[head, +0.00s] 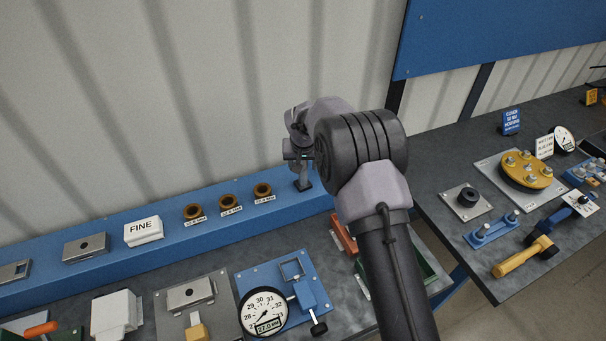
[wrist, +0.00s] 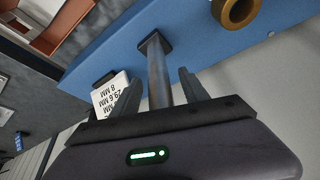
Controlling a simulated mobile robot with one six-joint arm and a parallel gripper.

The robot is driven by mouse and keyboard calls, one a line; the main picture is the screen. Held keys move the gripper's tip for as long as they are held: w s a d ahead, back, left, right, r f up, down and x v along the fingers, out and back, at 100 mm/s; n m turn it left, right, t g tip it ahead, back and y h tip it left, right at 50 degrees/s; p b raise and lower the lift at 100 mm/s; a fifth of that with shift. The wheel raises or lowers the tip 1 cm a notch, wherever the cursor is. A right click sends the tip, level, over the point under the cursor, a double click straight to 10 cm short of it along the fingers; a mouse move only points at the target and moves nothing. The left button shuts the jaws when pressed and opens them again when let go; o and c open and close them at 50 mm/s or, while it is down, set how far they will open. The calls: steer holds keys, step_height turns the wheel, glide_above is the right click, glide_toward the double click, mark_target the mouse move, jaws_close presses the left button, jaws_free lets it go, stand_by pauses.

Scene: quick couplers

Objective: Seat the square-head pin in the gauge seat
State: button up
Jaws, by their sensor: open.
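In the wrist view a grey cylindrical pin (wrist: 158,77) stands between the fingers of my gripper (wrist: 160,94), with a dark square piece at its far end against the blue ledge. The fingers are open, with a visible gap on each side of the pin. In the head view my gripper (head: 301,161) is over the right part of the blue ledge, and the dark square piece (head: 303,185) shows just under it. The gauge seat looks to be the blue fixture (head: 253,278) on the bench, with a square opening, a round dial and a black knob.
Brown rings (head: 228,202) with labels and a white FINE block (head: 143,231) sit on the blue ledge (head: 120,262). A white label card (wrist: 110,92) is close beside one finger. A metal block fixture (head: 190,294) stands left of the gauge. Red and green trays are partly hidden behind my arm.

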steer(key=shift+x, duration=0.8)
steer(key=shift+r, duration=0.2)
steer(key=shift+c, duration=0.6)
jaws_close()
steer(key=shift+w, duration=0.1)
